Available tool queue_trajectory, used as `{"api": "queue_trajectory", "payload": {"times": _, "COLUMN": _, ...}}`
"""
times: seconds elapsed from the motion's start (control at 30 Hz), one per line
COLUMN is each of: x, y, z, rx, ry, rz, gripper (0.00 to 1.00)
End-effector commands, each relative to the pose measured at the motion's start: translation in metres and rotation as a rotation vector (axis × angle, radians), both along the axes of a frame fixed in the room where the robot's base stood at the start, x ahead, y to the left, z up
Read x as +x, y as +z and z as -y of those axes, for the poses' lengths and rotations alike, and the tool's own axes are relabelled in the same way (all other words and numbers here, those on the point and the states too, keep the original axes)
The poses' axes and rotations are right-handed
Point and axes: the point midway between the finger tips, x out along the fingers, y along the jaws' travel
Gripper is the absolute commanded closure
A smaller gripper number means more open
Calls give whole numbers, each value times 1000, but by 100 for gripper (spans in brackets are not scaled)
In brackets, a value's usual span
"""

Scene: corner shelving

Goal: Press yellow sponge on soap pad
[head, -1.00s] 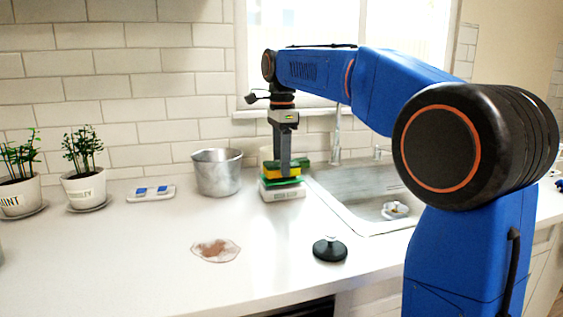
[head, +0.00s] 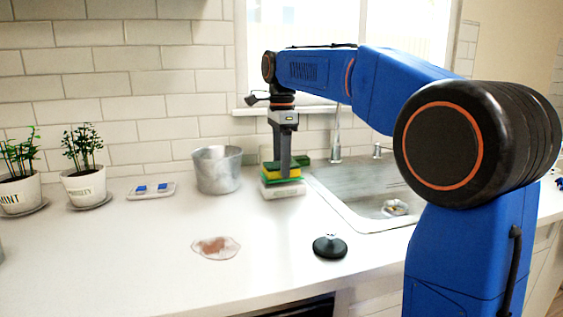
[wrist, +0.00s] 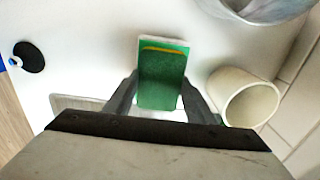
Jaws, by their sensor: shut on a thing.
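The yellow sponge (head: 279,173) has a dark green top layer and sits between the fingers of my gripper (head: 285,174) in the head view. In the wrist view its green face (wrist: 161,80) fills the space between both fingers, with a thin yellow edge at the far end. My gripper is shut on it. The soap pad (head: 283,191) is a white block with a green top, directly under the sponge. Its white rim (wrist: 147,41) shows past the sponge in the wrist view. The sponge appears level and on or very close to the pad; the contact itself is hidden.
A metal pot (head: 217,171) stands left of the pad and the sink (head: 350,190) lies right. A white cup (wrist: 247,98) is close by. Potted plants (head: 85,187) stand far left.

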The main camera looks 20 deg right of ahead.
Motion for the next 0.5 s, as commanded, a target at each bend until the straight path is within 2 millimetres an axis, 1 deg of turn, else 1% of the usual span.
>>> {"api": "queue_trajectory", "payload": {"times": 0.5, "x": 0, "y": -5, "z": 0, "rx": 0, "ry": 0, "rz": 0, "gripper": 68}}
